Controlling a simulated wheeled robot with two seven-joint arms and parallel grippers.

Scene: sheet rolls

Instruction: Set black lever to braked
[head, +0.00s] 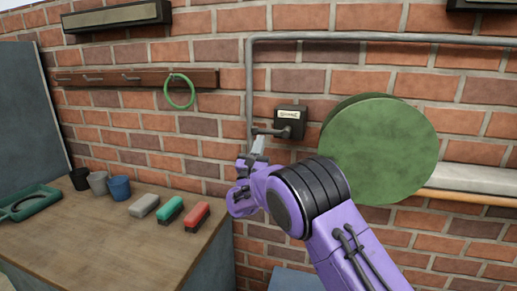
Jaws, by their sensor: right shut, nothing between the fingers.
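A black box (290,121) with a small pale label is mounted on the brick wall, left of the large green disc. A dark lever (268,131) sticks out from the box toward the left, roughly level. My right gripper (260,144) is shut and empty, with its fingertips just below the lever's outer end. Whether they touch the lever cannot be told. The label is too small to read. My left gripper is not in view.
A large green disc (380,150) stands close to my right arm. A grey pipe (249,90) runs down the wall beside the box. A wooden bench (110,235) at left holds cups (119,188) and brushes (169,211). A green ring (166,96) hangs from a peg rail.

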